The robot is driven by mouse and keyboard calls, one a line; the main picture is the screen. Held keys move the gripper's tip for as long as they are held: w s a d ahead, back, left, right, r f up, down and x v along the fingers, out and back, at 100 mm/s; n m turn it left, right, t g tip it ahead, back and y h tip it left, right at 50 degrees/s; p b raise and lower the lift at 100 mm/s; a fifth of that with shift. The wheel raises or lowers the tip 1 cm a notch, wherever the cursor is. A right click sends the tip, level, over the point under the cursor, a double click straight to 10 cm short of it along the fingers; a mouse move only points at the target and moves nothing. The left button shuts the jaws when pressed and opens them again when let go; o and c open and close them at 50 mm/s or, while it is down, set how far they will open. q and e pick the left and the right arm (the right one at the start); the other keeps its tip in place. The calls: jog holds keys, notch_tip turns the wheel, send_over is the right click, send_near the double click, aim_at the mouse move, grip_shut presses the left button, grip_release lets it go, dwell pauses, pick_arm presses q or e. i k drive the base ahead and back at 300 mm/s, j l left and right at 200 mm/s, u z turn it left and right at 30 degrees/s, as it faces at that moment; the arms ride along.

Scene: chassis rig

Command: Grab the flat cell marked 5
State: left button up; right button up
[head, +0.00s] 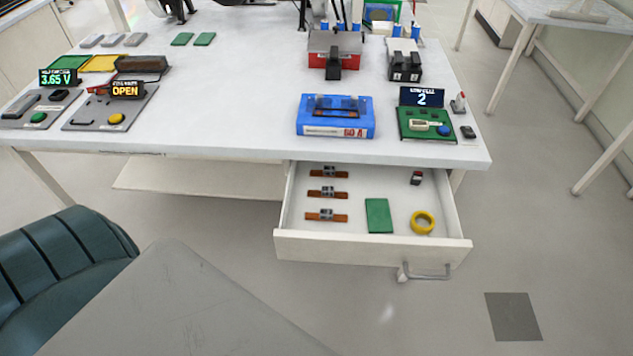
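Three small grey flat pieces lie in a row at the back left of the white table: the left one (92,41), the middle one (113,40) and the right one (135,39). They look like flat cells, but no number can be read on any of them. I cannot tell which thing is marked 5. Neither of my grippers shows in the head view.
The table (230,75) has an open drawer (370,250) holding brown strips, a green block (378,215) and yellow tape (422,222). A blue case (335,117), a "3.65 V" display (58,78) and an "OPEN" display (127,89) stand on top. The table's middle is clear.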

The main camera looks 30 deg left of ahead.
aim_at(20, 106)
jog(key=k+u, duration=0.1)
jog(key=u, duration=2.5)
jog(key=i+j+z, duration=0.2)
jog(key=i, duration=0.2)
jog(key=i+j+z, duration=0.2)
jog(key=i, duration=0.2)
